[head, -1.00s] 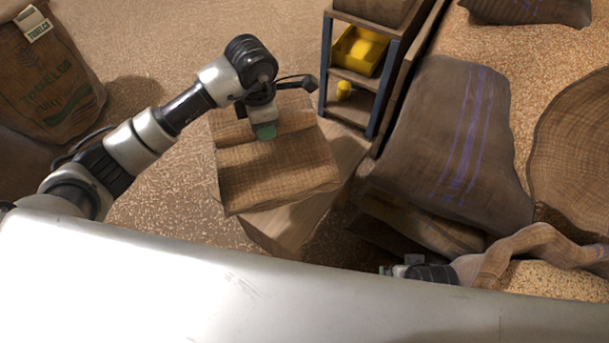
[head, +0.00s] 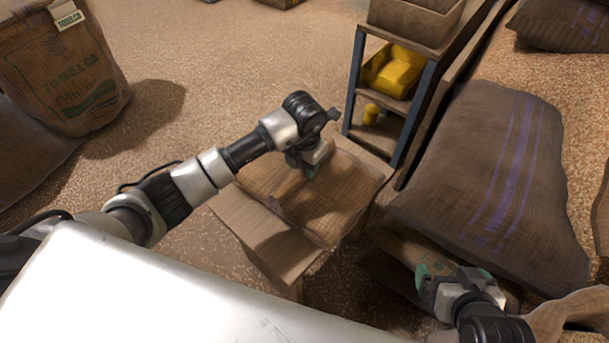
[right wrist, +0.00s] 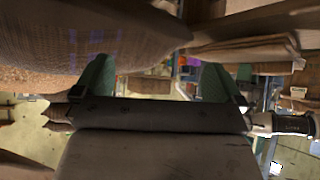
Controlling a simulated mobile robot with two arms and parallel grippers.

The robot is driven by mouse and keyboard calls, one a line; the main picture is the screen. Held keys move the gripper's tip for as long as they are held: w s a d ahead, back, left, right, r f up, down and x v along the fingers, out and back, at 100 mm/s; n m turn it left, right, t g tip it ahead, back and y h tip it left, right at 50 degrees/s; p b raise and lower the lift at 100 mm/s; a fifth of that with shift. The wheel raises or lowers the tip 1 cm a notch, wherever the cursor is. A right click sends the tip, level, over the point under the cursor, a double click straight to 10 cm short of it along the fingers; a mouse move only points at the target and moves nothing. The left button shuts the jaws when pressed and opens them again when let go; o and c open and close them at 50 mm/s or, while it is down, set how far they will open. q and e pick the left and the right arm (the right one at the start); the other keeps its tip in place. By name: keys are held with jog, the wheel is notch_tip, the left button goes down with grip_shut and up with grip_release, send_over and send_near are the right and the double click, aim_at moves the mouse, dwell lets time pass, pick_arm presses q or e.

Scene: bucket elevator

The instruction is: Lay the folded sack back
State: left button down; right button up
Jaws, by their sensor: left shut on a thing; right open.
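The folded sack (head: 345,205) is brown woven cloth. It lies on a small wooden stand (head: 243,222), towards the right side of its top, and a strip of bare wood shows at the left. My left gripper (head: 310,168) is shut on the sack's upper left part; its fingertips are partly hidden by the hand. My right gripper (head: 428,280) is open and empty, low beside the large sack pile at the right. Its two green fingers also stand apart in the right wrist view (right wrist: 155,82).
A large filled sack with purple stripes (head: 490,180) lies at the right. A printed sack (head: 65,70) stands at the far left. Grain-strewn floor (head: 200,110) is open between.

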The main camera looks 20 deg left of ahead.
aim_at(304, 175)
pick_arm(q)
notch_tip(304, 175, down, 3)
jog(key=shift+f+b, duration=0.15)
jog(key=shift+b, duration=0.35)
jog(key=shift+f, duration=0.25)
pick_arm(e)
jog(key=shift+w+a+r+t+y, duration=0.2)
jog(key=shift+w+a+r+t, duration=0.15)
jog(key=shift+w+r+t, duration=0.4)
jog(key=shift+w+a+r+t+y, duration=0.2)
jog(key=shift+w+a+r+t, duration=0.15)
jog(key=shift+w+r+t, duration=0.4)
jog(key=shift+f, duration=0.15)
pick_arm(q)
jog(key=shift+f, duration=0.1)
jog(key=c, duration=0.7)
grip_release()
pick_arm(e)
jog(key=shift+w+t, duration=0.2)
jog(key=shift+t, duration=0.1)
